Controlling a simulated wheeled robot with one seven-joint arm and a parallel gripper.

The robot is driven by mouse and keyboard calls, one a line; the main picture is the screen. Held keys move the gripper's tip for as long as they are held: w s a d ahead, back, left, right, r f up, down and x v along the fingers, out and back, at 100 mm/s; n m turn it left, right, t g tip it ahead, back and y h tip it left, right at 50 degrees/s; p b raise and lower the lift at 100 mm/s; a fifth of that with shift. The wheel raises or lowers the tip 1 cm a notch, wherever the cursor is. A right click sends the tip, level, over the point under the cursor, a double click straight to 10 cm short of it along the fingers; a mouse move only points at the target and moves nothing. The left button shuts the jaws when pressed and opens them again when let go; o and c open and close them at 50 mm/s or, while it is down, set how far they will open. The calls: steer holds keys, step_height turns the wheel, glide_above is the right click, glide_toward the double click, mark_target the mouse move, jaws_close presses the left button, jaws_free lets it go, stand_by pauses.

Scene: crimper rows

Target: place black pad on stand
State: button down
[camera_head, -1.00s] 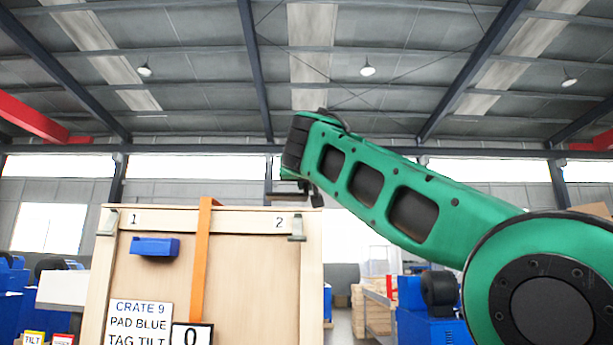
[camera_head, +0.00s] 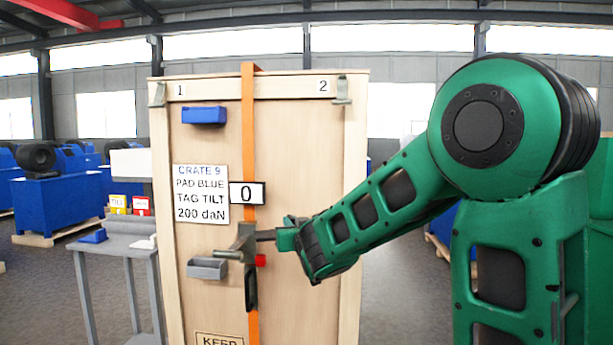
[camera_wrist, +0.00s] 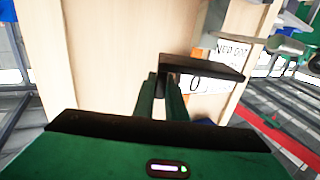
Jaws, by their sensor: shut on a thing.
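My gripper (camera_head: 268,236) is in front of the crate's face, at mid height near the orange strap. It is shut on a dark angled piece, which I take to be the black pad (camera_head: 240,243). In the wrist view the two fingers (camera_wrist: 162,88) close on this pad (camera_wrist: 205,67), which spans across their tips as a dark plate. The pad overlaps the crate face in the head view; I cannot tell whether it touches. A grey table-like stand (camera_head: 120,241) is to the left of the crate, with a blue piece (camera_head: 94,236) on it.
The tall wooden crate (camera_head: 310,150) has an orange strap (camera_head: 248,150), a blue pad (camera_head: 204,115), a label and a "0" display (camera_head: 247,193). A grey tray-like piece (camera_head: 207,268) shows at its lower left. Floor is open farther left.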

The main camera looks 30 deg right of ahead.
steer(key=w+a+f+n+y, duration=0.1)
steer(key=w+a+f, duration=0.1)
steer(key=f, duration=0.9)
steer(key=w+a+f+n+y, duration=0.1)
steer(key=w+a+f+y, duration=0.1)
steer(key=f, duration=1)
steer(key=shift+w+a+f, duration=0.2)
steer(key=shift+w+a, duration=0.25)
steer(key=shift+w, duration=0.6)
